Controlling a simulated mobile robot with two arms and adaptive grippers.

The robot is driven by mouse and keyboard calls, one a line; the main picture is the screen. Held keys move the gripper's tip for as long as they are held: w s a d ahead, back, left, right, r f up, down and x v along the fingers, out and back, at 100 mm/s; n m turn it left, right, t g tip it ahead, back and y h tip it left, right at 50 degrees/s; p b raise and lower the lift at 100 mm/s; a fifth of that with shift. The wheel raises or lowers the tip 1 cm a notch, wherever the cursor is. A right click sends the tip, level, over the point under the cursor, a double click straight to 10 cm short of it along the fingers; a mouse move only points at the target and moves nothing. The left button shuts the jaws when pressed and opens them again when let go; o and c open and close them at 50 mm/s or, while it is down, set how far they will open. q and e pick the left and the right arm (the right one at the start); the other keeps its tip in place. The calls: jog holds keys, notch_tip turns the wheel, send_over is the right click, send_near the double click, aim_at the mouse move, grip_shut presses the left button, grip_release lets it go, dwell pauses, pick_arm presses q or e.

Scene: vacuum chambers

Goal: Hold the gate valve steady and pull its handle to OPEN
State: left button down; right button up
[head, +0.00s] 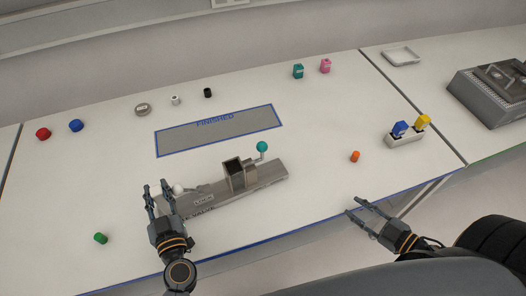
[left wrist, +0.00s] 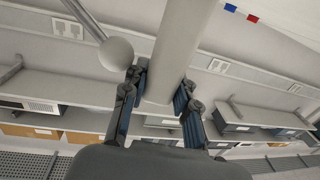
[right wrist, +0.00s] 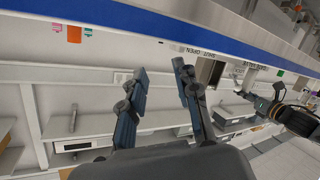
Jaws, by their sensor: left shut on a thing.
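The gate valve assembly lies at the middle front of the table in the head view, on a grey base plate (head: 268,177). It has a dark-topped block (head: 236,173), a handle with a teal ball (head: 262,147) upright at its right, and a white ball knob (head: 179,189) at its left near "LOCK" lettering. My left gripper (head: 157,190) is at the plate's left end. In the left wrist view it is shut around a grey bar (left wrist: 182,40), beside the white knob (left wrist: 116,54). My right gripper (head: 360,206) is open and empty near the front edge, right of the valve.
A blue-outlined "FINISHED" area (head: 220,132) lies behind the valve. An orange piece (head: 355,157) and a white holder (head: 404,140) with blue and yellow pieces stand to the right. A green piece (head: 100,238) is front left. Several small parts sit along the back.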

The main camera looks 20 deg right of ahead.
aim_at(263, 154)
jog(key=w+a+r+m+t, duration=0.25)
jog(key=w+a+r, duration=0.25)
jog(key=a, duration=0.4)
jog(key=w+a+r+m+t, duration=0.1)
jog(key=w+a+r+m, duration=0.35)
jog(key=a, duration=0.35)
jog(key=shift+a+f+x, duration=0.1)
jog(key=shift+a+x, duration=0.05)
jog(key=shift+x, duration=2.9)
jog(key=shift+a+f+x, duration=0.1)
jog(key=shift+a+x, duration=0.05)
jog(key=shift+x, duration=2.95)
jog(key=shift+s, duration=0.1)
grip_shut()
jog(key=shift+d, duration=0.1)
